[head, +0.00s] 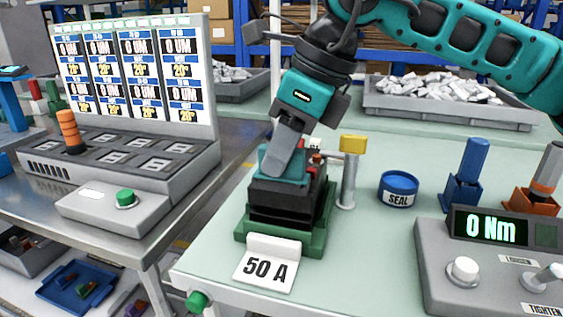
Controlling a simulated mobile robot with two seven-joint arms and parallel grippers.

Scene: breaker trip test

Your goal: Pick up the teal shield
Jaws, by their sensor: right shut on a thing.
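The teal shield (268,166) sits at the top of a black breaker block (280,205). The block rests in a green holder (318,233) on the pale green table. My right gripper (284,160) comes down from above, and its grey fingers are shut on the teal shield. The fingers hide part of the shield, and I cannot tell whether it is lifted off the block. Small red parts (316,158) show beside the fingers on the block. My left gripper is not in view.
A "50 A" sign (267,265) stands in front of the holder. A yellow-topped post (353,146) is close on the right, then a blue SEAL tin (398,188). A torque unit (490,265) is at front right. A display tester (130,110) stands on the left bench.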

